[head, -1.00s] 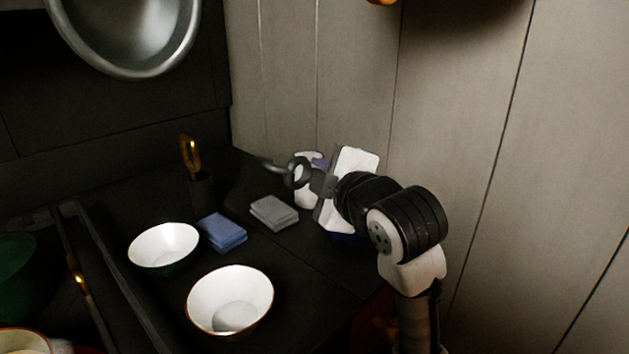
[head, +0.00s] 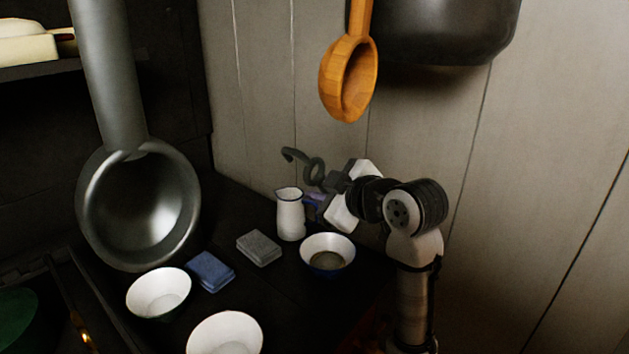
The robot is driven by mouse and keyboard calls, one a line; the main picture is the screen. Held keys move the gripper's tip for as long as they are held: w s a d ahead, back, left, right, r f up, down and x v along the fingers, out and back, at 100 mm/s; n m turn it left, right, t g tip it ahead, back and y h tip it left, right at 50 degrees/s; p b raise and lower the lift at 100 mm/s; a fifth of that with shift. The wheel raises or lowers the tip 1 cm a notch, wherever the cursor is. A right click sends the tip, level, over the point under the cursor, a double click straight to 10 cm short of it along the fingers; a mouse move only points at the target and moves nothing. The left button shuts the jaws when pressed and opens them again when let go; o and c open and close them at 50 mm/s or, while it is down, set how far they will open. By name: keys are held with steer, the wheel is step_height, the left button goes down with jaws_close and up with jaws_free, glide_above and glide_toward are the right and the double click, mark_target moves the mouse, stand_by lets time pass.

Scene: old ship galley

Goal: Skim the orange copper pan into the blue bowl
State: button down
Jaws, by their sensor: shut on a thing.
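My gripper (head: 334,183) is shut on a dark grey tool (head: 316,172) with a ring and a curled, hook-like end. I cannot tell for sure what the tool is. The gripper is raised above and behind the blue bowl (head: 327,262). This bowl is white inside and dark blue outside, and stands upright on the dark counter. A brownish-grey patch shows in its bottom; I cannot tell whether it is liquid. I see no orange copper pan that I can make out for sure.
A white jug (head: 290,214) stands left of the blue bowl, close to my gripper. Grey (head: 259,248) and blue (head: 210,271) folded cloths and two white bowls (head: 158,293) (head: 225,336) lie left. An orange ladle (head: 348,80) and dark pot (head: 440,30) hang above.

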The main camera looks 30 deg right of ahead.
steer(key=w+d+r+m+g+y+p, duration=0.1)
steer(key=w+d+r+m+y+p, duration=0.1)
steer(key=d+p, duration=0.6)
steer(key=r+m+y+p, duration=0.1)
steer(key=m+p, duration=0.1)
steer(key=shift+w+r+m+g, duration=0.3)
steer(key=shift+w+m, duration=0.1)
step_height(320, 180, up, 6)
stand_by(0.5)
steer(key=shift+s, duration=0.1)
stand_by(1.4)
